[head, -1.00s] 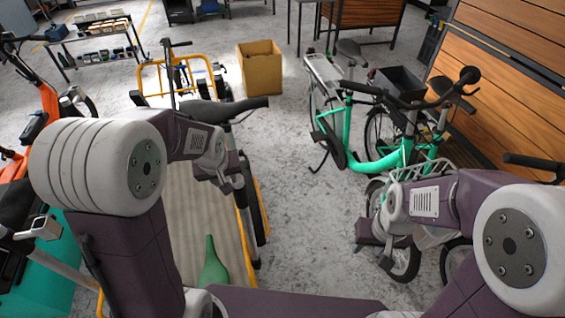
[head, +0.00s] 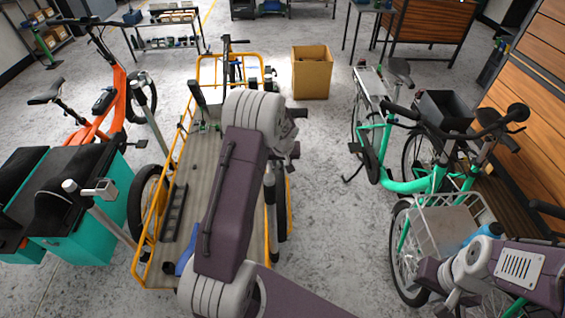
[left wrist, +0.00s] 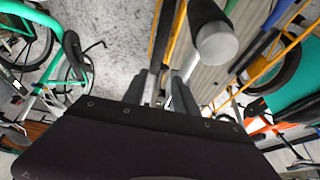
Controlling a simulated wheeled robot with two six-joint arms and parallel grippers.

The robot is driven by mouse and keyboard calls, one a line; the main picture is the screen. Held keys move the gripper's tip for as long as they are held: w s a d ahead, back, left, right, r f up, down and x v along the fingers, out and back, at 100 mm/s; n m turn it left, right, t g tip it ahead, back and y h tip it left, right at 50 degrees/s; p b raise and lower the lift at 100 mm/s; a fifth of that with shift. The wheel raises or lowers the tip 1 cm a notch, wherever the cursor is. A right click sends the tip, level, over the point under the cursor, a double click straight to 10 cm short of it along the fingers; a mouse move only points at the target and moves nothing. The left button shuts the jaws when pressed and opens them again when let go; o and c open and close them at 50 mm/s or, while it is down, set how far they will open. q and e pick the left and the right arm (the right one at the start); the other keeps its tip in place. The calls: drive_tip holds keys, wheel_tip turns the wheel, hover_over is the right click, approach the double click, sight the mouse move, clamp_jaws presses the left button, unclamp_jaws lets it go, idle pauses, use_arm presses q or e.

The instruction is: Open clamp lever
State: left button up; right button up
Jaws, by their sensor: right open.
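I cannot make out the clamp lever in either view. The yellow-framed cargo bike (head: 183,130) stands in the middle of the head view, partly hidden by my left arm. My left gripper (head: 293,133) is over its right side, beside dark upright posts (head: 269,205). In the left wrist view, the left fingers (left wrist: 160,92) are apart with a thin post showing between or behind them; I cannot tell whether they touch it. A black grip with a grey end (left wrist: 217,44) is just above the fingers. My right gripper (head: 446,285) is open and empty by the green bike's front basket.
A green bike (head: 405,184) with a wire basket (head: 419,222) stands at right. An orange bike (head: 112,100) and teal boxes (head: 82,232) are at left. The floor (head: 325,200) between the bikes is clear.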

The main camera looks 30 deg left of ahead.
use_arm(q)
drive_tip(key=x, duration=0.2)
drive_tip(key=shift+a+f, duration=0.25)
drive_tip(key=shift+a, duration=0.05)
drive_tip(key=shift+d+r, duration=0.1)
drive_tip(key=shift+d, duration=0.05)
clamp_jaws()
idle(1.0)
